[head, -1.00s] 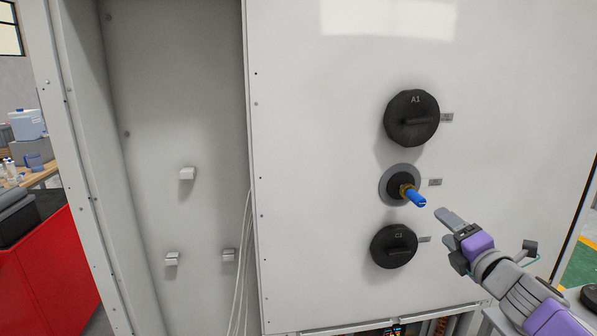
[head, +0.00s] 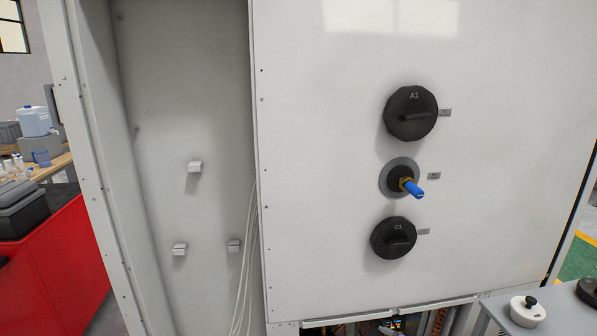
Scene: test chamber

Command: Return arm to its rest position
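Neither of my grippers nor any part of my arms shows in the head view. The white cabinet panel (head: 320,200) fills the middle and carries a column of fittings. A black round cap marked A1 (head: 411,113) is at the top and a black cap marked C1 (head: 394,238) is at the bottom. Between them a black socket (head: 398,180) in a grey ring holds a brass-collared fitting with a blue end (head: 413,188) that sticks out to the right. Nothing touches these fittings.
A grey surface (head: 555,318) at the lower right bears a white round piece with a black knob (head: 527,311) and a black cap (head: 588,291). White cables (head: 245,255) hang at the panel's left edge. A red cabinet (head: 70,265) stands at the left. The space before the panel is clear.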

